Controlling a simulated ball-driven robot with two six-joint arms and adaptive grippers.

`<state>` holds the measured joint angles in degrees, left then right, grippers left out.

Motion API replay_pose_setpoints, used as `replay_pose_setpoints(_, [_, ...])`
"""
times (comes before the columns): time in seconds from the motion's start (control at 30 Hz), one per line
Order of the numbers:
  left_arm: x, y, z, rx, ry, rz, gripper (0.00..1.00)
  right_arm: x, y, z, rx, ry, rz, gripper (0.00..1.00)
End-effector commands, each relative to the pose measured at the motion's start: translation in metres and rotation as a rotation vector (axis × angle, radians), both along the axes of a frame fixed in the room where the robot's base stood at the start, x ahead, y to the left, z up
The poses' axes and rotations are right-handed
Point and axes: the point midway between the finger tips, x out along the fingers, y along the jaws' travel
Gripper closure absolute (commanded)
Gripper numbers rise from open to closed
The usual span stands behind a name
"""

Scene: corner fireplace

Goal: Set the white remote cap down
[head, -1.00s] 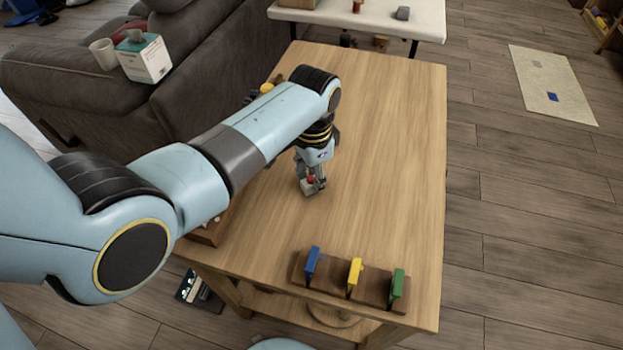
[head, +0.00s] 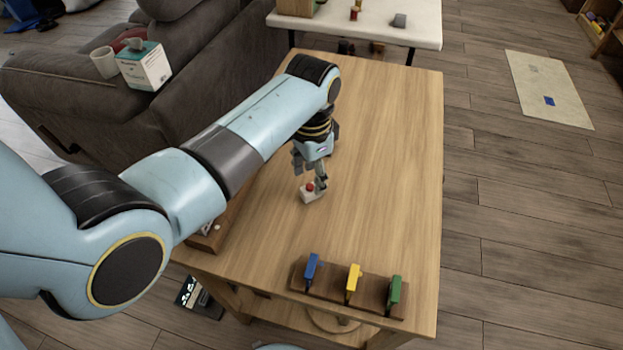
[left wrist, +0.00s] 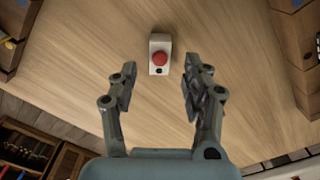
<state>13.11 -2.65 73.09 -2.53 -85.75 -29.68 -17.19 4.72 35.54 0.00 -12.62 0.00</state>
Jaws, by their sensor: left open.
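The white remote cap (head: 311,195), a small pale block with a red button on top, rests on the wooden table (head: 390,180) near its middle. In the left wrist view the cap (left wrist: 160,43) lies beyond my fingertips, apart from both fingers, with its red button and a small dark spot facing the camera. My left gripper (head: 311,177) is open and empty just above the cap; its two spread fingers also show in the left wrist view (left wrist: 158,95). My right gripper is in neither view.
A dark wooden rack (head: 333,293) with blue, yellow and green pieces stands at the table's near edge. A wooden box (head: 210,238) sits at the left edge, partly behind my arm. The table's right side is clear. A grey sofa (head: 215,60) stands behind on the left.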

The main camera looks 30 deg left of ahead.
Motion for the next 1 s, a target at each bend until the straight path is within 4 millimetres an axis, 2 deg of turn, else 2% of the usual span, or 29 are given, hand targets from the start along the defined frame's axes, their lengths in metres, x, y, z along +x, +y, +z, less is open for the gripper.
replay_pose_setpoints(0.03, [0.001, 0.000, 0.015, 0.000, -0.004, 0.000, 0.52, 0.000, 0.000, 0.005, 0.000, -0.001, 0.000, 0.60])
replay_pose_setpoints(0.2, [0.001, 0.000, 0.052, 0.000, -0.004, 0.000, 0.52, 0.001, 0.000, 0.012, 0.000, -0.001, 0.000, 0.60])
replay_pose_setpoints(0.4, [0.000, 0.000, 0.080, 0.001, -0.001, 0.000, 0.52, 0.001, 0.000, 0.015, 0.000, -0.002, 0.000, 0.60])
replay_pose_setpoints(0.57, [0.000, 0.000, 0.087, 0.001, 0.001, 0.000, 0.52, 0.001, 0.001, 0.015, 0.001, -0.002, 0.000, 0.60])
replay_pose_setpoints(1.0, [0.000, 0.000, 0.087, 0.000, 0.000, 0.000, 0.52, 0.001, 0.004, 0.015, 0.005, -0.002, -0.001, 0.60])
